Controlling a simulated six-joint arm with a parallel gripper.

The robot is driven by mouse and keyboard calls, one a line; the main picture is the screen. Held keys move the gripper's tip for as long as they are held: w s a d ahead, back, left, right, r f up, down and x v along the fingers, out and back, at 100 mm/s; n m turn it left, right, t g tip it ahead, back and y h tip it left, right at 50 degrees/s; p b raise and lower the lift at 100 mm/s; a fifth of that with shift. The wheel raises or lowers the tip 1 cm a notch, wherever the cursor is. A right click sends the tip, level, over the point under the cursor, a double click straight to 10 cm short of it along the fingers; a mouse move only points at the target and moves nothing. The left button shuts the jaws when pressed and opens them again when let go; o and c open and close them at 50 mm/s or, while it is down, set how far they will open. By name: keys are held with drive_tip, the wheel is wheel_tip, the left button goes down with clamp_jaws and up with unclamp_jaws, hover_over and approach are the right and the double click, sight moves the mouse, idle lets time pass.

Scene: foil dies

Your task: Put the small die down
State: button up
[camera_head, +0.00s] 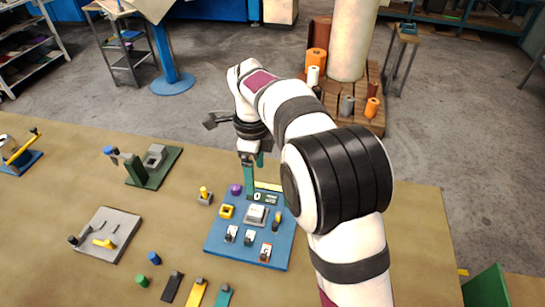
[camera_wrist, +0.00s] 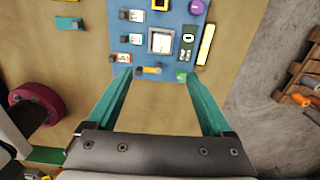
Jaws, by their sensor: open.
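My gripper (camera_head: 254,192) has two teal fingers and is above the back of a blue panel (camera_head: 225,243). In the wrist view (camera_wrist: 159,73) the fingers are spread apart with nothing between them. The panel carries a grey square block with a pale top (camera_head: 256,215), also in the wrist view (camera_wrist: 160,41). Three pieces with grey or black ends, a dark one (camera_head: 172,287), a yellow one (camera_head: 196,293) and a teal one (camera_head: 222,295), lie at the front of the table. I cannot tell which thing is the small die.
A grey plate (camera_head: 105,228) and a dark green press-like fixture (camera_head: 145,170) stand to the left.

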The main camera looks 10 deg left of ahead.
sight(256, 210)
drive_tip(key=f, duration=1.5)
drive_tip(key=shift+w+a+f, duration=0.15)
drive_tip(key=shift+a+f, duration=0.15)
drive_tip(key=shift+c, duration=0.3)
clamp_jaws()
